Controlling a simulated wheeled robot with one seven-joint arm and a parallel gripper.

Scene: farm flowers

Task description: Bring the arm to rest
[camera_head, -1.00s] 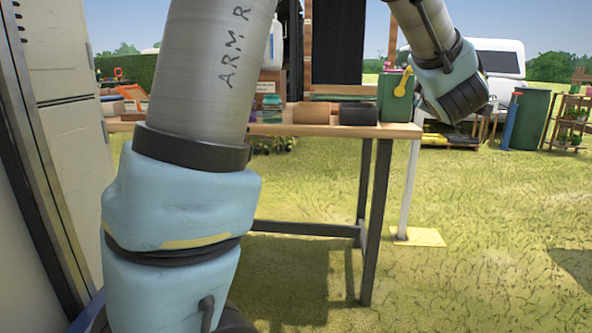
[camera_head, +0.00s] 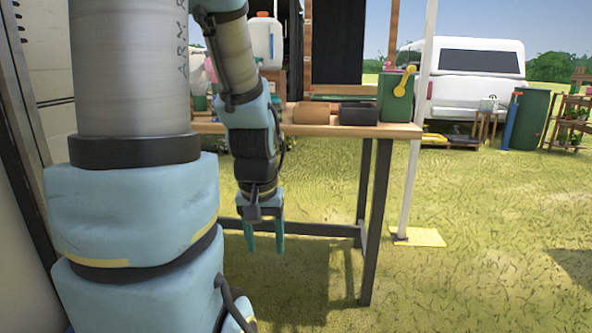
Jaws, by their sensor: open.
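My gripper (camera_head: 265,237) hangs at the lower middle left, pointing down, in front of the table's near side. Its two green fingers are apart with nothing between them. My arm (camera_head: 250,110) comes down from the top of the picture, with its forearm and wrist nearly upright. A large near link of my arm (camera_head: 130,210) fills the left part and hides what is behind it.
A wooden table (camera_head: 400,131) on dark legs stands behind my gripper. Open grass (camera_head: 490,220) lies at right.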

